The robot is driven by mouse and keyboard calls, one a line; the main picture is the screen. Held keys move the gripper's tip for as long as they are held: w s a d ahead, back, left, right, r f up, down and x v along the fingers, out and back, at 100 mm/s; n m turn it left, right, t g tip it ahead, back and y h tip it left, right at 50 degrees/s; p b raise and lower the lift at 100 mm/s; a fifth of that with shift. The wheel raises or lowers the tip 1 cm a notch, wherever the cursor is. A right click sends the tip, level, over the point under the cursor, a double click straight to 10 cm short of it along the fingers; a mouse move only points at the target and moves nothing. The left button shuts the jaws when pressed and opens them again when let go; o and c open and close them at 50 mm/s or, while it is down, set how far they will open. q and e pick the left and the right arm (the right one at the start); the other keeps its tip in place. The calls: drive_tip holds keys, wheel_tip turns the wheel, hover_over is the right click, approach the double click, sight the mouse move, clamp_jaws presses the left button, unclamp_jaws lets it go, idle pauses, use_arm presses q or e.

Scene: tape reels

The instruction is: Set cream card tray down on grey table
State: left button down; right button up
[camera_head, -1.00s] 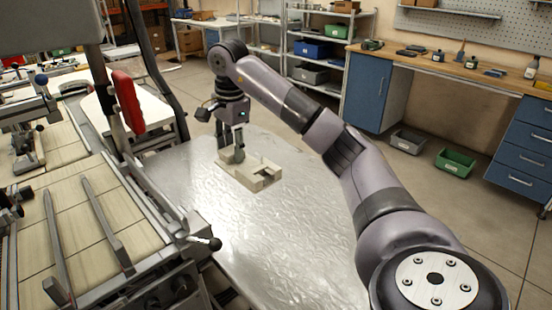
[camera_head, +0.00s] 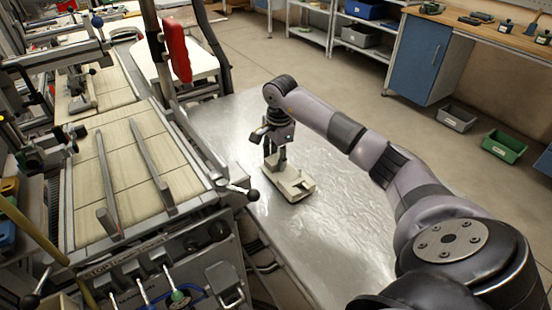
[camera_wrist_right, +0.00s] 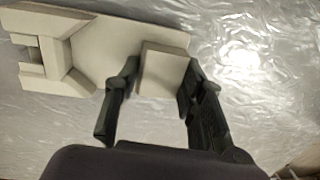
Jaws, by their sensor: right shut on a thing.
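The cream card tray (camera_head: 298,188) is over the grey table (camera_head: 345,225), near its middle, roughly level. My right gripper (camera_head: 275,162) points down at the tray's far left end. In the right wrist view the two dark fingers (camera_wrist_right: 152,92) are shut on a raised cream block of the tray (camera_wrist_right: 110,40). The tray extends up and left from the fingers, with a notched end at far left. It is very close to the table surface; whether its underside touches cannot be told. My left gripper is not in view.
The table around the tray is bare and shiny. A machine with a tiled bed (camera_head: 120,165) and a black-knobbed lever (camera_head: 252,195) borders the table on the left. A blue cabinet (camera_head: 420,55) and grey and green bins (camera_head: 504,147) stand beyond open floor at right.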

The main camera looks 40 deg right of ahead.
drive_tip(key=shift+f, duration=0.5)
drive_tip(key=o, duration=1.2)
wheel_tip(320, 180, up, 12)
drive_tip(key=s+b, duration=0.1)
